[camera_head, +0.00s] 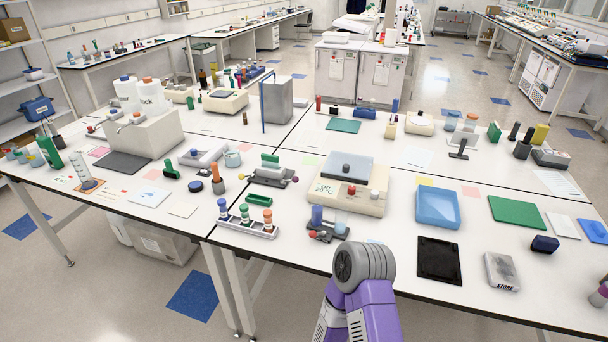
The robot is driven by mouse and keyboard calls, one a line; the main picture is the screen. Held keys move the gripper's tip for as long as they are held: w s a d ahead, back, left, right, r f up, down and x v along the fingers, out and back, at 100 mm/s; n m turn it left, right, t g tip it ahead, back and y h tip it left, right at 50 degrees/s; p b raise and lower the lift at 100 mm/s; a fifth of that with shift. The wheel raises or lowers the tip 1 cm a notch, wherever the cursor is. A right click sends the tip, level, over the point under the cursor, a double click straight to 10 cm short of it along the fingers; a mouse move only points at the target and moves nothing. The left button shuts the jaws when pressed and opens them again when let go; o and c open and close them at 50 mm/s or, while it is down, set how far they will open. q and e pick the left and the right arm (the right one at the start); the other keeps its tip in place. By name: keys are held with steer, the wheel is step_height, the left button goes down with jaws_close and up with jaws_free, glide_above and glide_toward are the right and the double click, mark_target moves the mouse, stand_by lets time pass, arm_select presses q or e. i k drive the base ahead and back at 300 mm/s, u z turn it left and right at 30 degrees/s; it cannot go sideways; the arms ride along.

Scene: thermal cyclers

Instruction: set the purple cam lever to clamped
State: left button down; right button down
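A small grey clamp fixture (271,175) with a green block on top stands left of the middle of the table. A small purple knob (295,179) shows at its right end; it looks like the end of the purple cam lever, but its arm and setting are too small to tell. A second small fixture (328,232) holds blue and clear cylinders and has a red knob at its left. Neither gripper can be made out. A purple and grey link of my arm (364,267) rises from the bottom, in front of the table's near edge.
A cream instrument (348,195) with a display and red knob stands right of the clamp fixture. A blue tray (437,206) and black tablet (439,259) lie to the right. Bare table lies near the front left edge.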

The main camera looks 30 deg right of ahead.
mark_target(295, 180)
steer(key=z, duration=0.15)
steer(key=i, duration=0.4)
steer(key=z, duration=1.5)
